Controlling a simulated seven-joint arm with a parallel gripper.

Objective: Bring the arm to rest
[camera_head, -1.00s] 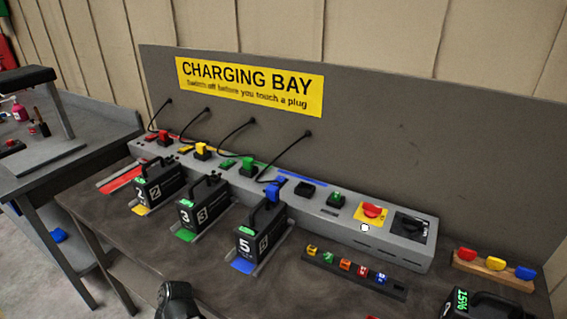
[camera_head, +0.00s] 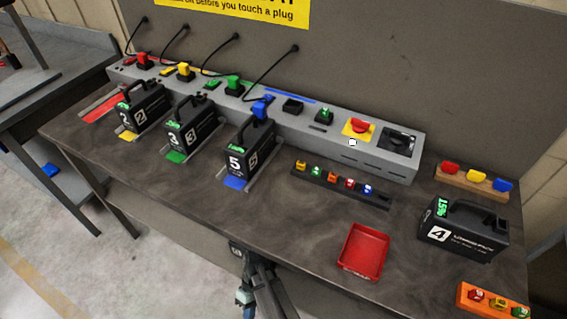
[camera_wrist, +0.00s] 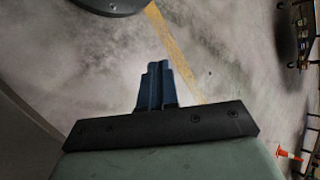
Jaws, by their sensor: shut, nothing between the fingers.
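My gripper (camera_wrist: 157,86) is shut and empty in the wrist view, its dark blue fingers together over bare grey floor with a yellow line. In the head view my gripper (camera_head: 243,295) hangs low in front of the bench (camera_head: 215,213), clear of its front edge and touching nothing. The part of my arm above it is dark and partly hidden by the bottom picture edge.
Black battery packs numbered 2 (camera_head: 143,108), 3 (camera_head: 192,124) and 5 (camera_head: 249,148) stand before the grey charging strip (camera_head: 335,146). Pack 4 (camera_head: 463,230) stands at the right. A red tray (camera_head: 363,251) lies near the front edge. An orange cone (camera_wrist: 288,154) stands on the floor.

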